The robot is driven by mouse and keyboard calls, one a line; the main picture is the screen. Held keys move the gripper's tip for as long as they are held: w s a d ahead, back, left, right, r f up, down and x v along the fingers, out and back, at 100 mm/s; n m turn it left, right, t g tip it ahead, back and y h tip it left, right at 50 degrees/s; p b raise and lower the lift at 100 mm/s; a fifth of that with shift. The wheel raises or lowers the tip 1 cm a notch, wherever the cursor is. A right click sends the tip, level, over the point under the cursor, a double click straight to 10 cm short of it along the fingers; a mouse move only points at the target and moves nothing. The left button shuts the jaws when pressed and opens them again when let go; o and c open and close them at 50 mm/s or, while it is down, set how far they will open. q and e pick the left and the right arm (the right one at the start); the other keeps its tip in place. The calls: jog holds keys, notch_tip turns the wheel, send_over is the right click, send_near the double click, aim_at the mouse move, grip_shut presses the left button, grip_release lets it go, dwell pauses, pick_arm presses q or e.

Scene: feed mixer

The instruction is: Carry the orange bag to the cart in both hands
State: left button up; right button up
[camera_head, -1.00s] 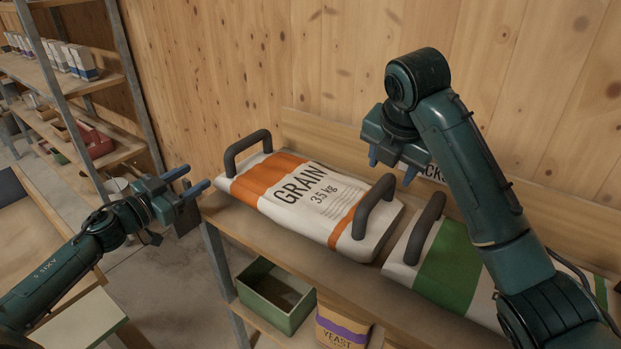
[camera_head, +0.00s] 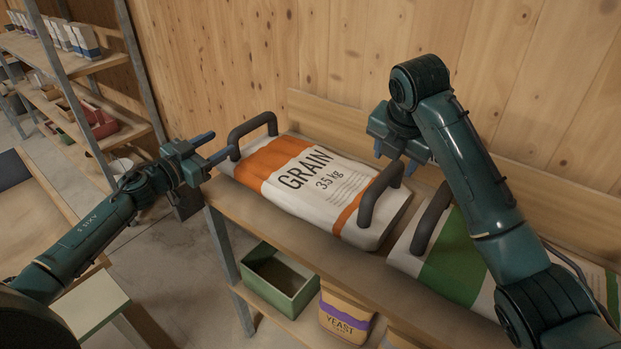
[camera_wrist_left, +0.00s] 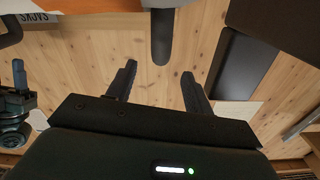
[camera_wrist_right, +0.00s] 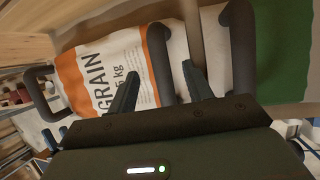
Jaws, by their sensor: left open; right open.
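The orange and white grain bag (camera_head: 318,182) lies flat on the shelf, with a dark handle at each end. My left gripper (camera_head: 215,149) is open just left of the bag's left handle (camera_head: 252,129). In the left wrist view, a grey handle (camera_wrist_left: 161,38) lies ahead of the open fingers (camera_wrist_left: 157,85), centred between them and apart from them. My right gripper (camera_head: 402,155) is open above and behind the bag's right handle (camera_head: 379,196). In the right wrist view, the bag (camera_wrist_right: 104,70) and its near handle (camera_wrist_right: 161,62) lie beyond the open fingers (camera_wrist_right: 160,88). The cart cannot be clearly made out.
A bag with a green band (camera_head: 452,262) and its own handle (camera_head: 430,219) lies close to the right. Below are a green bin (camera_head: 279,283) and a yeast bag (camera_head: 345,314). A wooden wall (camera_head: 230,60) stands behind. A storage rack (camera_head: 143,80) stands at left.

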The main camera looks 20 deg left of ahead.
aim_at(234, 131)
pick_arm(q)
jog(key=x, duration=0.8)
pick_arm(e)
jog(key=x, duration=0.8)
pick_arm(q)
jog(key=shift+c, duration=0.2)
grip_shut()
pick_arm(e)
grip_shut()
pick_arm(q)
jog(key=shift+r, duration=0.4)
pick_arm(e)
jog(key=shift+w+r, duration=0.15)
jog(key=shift+r, duration=0.25)
pick_arm(q)
jog(key=shift+w, duration=0.15)
pick_arm(e)
jog(key=shift+w, duration=0.1)
